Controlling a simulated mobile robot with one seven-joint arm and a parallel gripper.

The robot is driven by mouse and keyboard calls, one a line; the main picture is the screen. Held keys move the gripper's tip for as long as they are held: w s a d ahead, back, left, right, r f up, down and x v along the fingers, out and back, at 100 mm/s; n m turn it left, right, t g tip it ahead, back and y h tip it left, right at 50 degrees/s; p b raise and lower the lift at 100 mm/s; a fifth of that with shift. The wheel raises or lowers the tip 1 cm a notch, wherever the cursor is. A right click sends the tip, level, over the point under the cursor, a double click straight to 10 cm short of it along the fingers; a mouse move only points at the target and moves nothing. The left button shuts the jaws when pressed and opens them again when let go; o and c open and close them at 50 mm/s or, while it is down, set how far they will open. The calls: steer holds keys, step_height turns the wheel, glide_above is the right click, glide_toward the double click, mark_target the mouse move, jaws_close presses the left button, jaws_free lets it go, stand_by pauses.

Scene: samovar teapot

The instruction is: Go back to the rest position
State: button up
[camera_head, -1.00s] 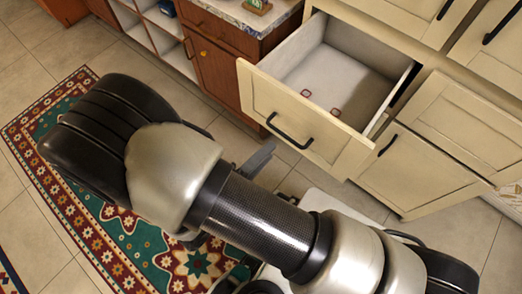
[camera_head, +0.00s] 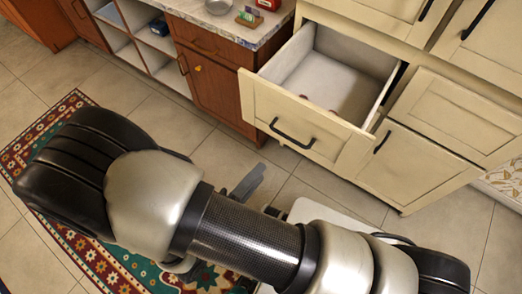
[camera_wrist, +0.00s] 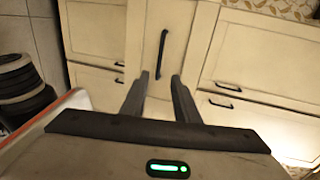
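My gripper (camera_wrist: 160,77) is open and empty in the wrist view, with its two dark fingers apart. It points toward cream cabinet fronts, and a dark vertical handle (camera_wrist: 162,55) shows beyond the fingertips. In the head view my folded arm crosses the lower part of the picture. A grey finger of my gripper (camera_head: 247,182) shows behind the arm, above the tiled floor and clear of the furniture. The rest of the gripper is hidden by the arm there.
A cream drawer (camera_head: 303,128) stands pulled open, with small reddish things inside, partly hidden by its front. A brown cabinet (camera_head: 214,90) with a marble counter (camera_head: 205,24) stands left of it. A patterned rug (camera_head: 55,118) lies on the floor at left.

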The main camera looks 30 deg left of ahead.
steer(key=w+d+r+m+g+h+p, duration=0.25)
steer(key=w+d+r+m+g, duration=0.35)
steer(key=r+m, duration=0.5)
steer(key=w+d+r+m+g+h+p, duration=0.1)
steer(key=w+d+r+m+g+h, duration=0.35)
steer(key=d+r+m, duration=0.65)
steer(key=s+d+r+m+y+p, duration=0.1)
steer(key=d+r+m+y, duration=0.3)
steer(key=r+m, duration=0.5)
steer(key=d+r+m+y+p, duration=0.3)
steer(key=d+r+m+y, duration=0.2)
steer(key=m, duration=1.6)
step_height(320, 180, up, 4)
steer(key=d, duration=0.3)
steer(key=shift+s+t, duration=0.35)
steer(key=shift+s, duration=0.05)
